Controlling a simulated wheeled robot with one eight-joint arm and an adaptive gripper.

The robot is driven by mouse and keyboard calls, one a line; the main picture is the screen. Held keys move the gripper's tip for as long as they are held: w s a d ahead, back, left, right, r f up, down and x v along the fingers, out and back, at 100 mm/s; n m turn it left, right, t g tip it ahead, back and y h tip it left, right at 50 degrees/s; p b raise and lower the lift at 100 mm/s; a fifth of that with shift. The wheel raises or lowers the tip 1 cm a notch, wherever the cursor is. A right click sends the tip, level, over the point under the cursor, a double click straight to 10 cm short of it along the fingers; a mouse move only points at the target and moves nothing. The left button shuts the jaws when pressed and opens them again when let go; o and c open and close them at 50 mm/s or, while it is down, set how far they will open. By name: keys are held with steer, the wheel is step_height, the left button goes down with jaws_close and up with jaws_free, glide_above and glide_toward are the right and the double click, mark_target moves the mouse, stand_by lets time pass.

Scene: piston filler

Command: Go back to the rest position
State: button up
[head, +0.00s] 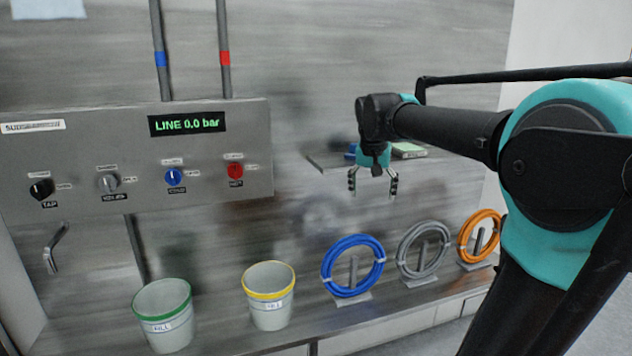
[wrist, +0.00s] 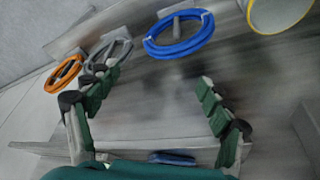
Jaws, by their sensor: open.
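My gripper (head: 372,183) is open and empty in the head view. It points down in the air in front of the small wall shelf, above the blue hose coil and the grey hose coil. In the wrist view its two green-padded fingers (wrist: 160,100) stand wide apart with nothing between them. My arm comes in from the right side of the head view.
A panel (head: 130,150) with several knobs and a display reading "LINE 0.0 bar" is at left. Below stand a green-rimmed bucket (head: 163,318), a yellow-rimmed bucket (head: 270,305), and blue (head: 326,270), grey (head: 402,255) and orange (head: 464,240) hose coils. The shelf (head: 325,161) holds small items.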

steer(key=s+d+f+n, duration=0.1)
steer(key=s+f, duration=1)
steer(key=f, duration=0.3)
steer(key=s+d+f+n+y, duration=0.1)
steer(key=s+d+f+n, duration=0.1)
steer(key=s+f, duration=0.9)
step_height(320, 180, down, 4)
steer(key=shift+d+r, duration=0.2)
